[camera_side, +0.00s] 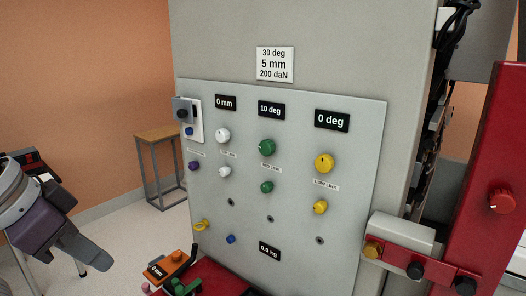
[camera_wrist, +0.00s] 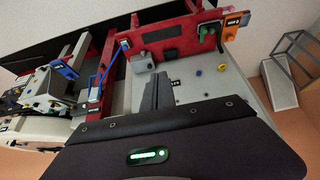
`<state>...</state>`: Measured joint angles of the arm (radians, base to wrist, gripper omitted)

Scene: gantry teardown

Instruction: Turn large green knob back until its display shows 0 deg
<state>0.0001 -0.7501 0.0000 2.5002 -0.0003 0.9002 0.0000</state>
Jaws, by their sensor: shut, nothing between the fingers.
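I cannot make out the large green knob in the wrist view.
A white knob (camera_side: 222,135) under a 0 mm display and a yellow knob (camera_side: 324,163) under a 0 deg display flank it. An orange device (camera_side: 171,266) stands low before the panel. A red column (camera_side: 492,170) is at right. A small table (camera_side: 160,140) stands behind at left.

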